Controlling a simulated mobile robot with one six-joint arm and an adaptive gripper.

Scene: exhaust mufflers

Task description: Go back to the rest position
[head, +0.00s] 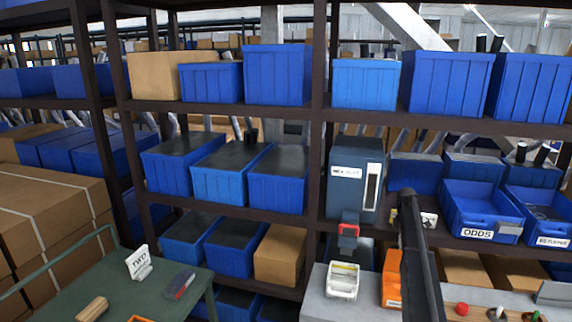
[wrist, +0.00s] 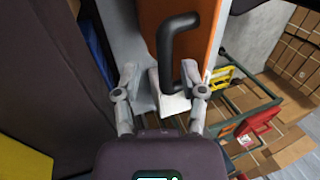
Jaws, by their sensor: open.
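My gripper (wrist: 159,78) shows in the wrist view with its two grey fingers apart. A black bent pipe (wrist: 176,42) appears beyond and between the fingertips, in front of an orange panel (wrist: 200,25). I cannot tell whether a fingertip touches the pipe. A pale piece (wrist: 173,103) shows at the pipe's lower end, partly behind the right finger. In the head view my gripper does not show clearly; a dark bar crosses the lower right.
Racks with blue bins (head: 232,178) fill the back. A green table (head: 75,285) with a TWO sign (head: 138,263) is at left. A grey bench at lower right carries a white bin (head: 343,281) and an orange bin (head: 391,280). Cartons (head: 50,205) are stacked at left.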

